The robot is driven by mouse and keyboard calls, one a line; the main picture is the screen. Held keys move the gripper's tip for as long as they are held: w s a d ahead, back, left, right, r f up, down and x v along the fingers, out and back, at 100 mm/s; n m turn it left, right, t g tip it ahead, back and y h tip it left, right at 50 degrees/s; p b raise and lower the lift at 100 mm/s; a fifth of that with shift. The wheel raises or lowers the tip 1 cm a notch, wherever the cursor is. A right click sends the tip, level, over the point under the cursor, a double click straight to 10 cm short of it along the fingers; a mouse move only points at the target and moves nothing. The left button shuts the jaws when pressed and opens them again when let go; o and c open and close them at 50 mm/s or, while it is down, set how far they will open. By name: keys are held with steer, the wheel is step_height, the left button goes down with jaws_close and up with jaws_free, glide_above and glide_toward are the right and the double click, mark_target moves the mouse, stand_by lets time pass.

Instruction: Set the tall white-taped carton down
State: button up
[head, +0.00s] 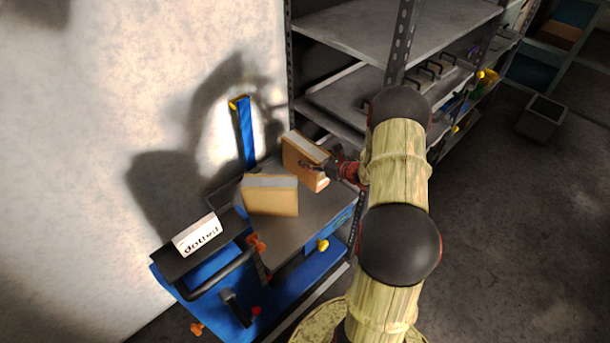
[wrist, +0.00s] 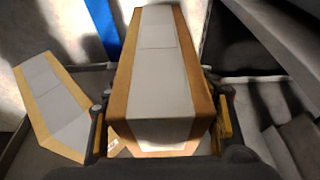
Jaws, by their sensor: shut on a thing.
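The tall white-taped carton (head: 301,160) is brown with a wide pale tape strip along its top. My gripper (head: 327,168) is shut on it from the right. In the wrist view the carton (wrist: 158,70) fills the middle, between the two fingers of my gripper (wrist: 162,125). It is over the back right part of the blue cart's dark top (head: 310,222). I cannot tell whether its base touches that top. A second taped carton (head: 270,197) stands on the cart, in front and to the left; it also shows at left in the wrist view (wrist: 52,105).
A grey metal shelf rack (head: 400,30) stands close behind and right of the held carton. A blue upright post (head: 244,130) rises at the cart's back. A white lettered box (head: 197,234) sits on the cart's left end. Cart top right of the second carton is bare.

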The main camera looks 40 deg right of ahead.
steer(key=shift+f+b, duration=0.8)
steer(key=shift+f, duration=2.2)
steer(key=shift+f, duration=0.1)
steer(key=o, duration=1.6)
steer(key=shift+o, duration=0.7)
steer(key=shift+s+r, duration=0.2)
steer(key=p+v, duration=0.3)
steer(key=v, duration=0.8)
steer(key=shift+s+p, duration=0.3)
